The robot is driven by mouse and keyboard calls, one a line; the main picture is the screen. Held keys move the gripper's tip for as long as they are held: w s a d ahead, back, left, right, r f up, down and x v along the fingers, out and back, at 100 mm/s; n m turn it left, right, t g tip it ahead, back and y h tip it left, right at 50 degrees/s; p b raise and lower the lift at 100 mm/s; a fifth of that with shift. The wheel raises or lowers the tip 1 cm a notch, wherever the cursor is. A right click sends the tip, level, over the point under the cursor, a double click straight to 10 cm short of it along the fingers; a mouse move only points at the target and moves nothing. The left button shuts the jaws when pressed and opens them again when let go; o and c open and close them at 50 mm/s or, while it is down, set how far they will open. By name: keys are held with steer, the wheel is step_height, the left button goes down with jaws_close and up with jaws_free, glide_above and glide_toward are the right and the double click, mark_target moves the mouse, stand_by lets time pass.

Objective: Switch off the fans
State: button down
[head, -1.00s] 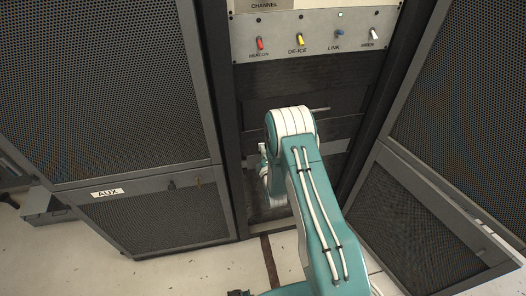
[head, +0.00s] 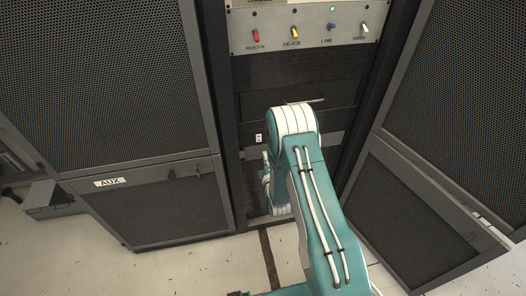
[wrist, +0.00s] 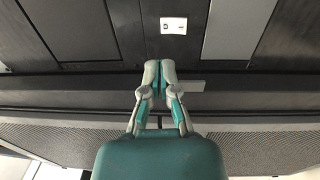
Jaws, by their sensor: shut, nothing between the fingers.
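My gripper (wrist: 159,75) is shut and empty in the wrist view, its fingertips together in front of the dark rack. A small white plate with two dark marks (wrist: 173,25) is on a dark panel just beyond the fingertips, apart from them. It also shows in the head view (head: 258,138), left of my arm. No fan label is readable. Higher up, a grey switch panel (head: 310,42) carries a red toggle (head: 256,35) marked BEACON, a yellow one (head: 295,32) marked DE-ICE, a blue one (head: 331,27) marked LINK and a white one (head: 364,27) whose label is unclear.
A mesh cabinet marked AUX (head: 150,200) stands at the left. A mesh door (head: 415,215) angles out at the right. A green lamp (head: 332,8) is lit above LINK. A grey box (head: 48,198) sits at the far left. Pale floor (head: 200,270) lies in front.

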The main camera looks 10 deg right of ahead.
steer(key=s, duration=0.5)
steer(key=shift+r, duration=0.3)
steer(key=w+r+m+g, duration=0.2)
steer(key=r+m, duration=0.1)
steer(key=r, duration=0.5)
steer(key=w+r+m+g, duration=0.2)
steer(key=r+m, duration=0.1)
steer(key=r, duration=0.5)
steer(key=s+r+m+g, duration=0.4)
steer(key=s+r+m, duration=0.1)
steer(key=s+r, duration=0.5)
steer(key=s+r+m+g, duration=0.2)
steer(key=s+r+m, duration=0.1)
steer(key=s, duration=0.8)
steer(key=s+r+m+g, duration=0.3)
steer(key=s+r+m, duration=0.1)
steer(key=s, duration=0.8)
steer(key=shift+r, duration=0.4)
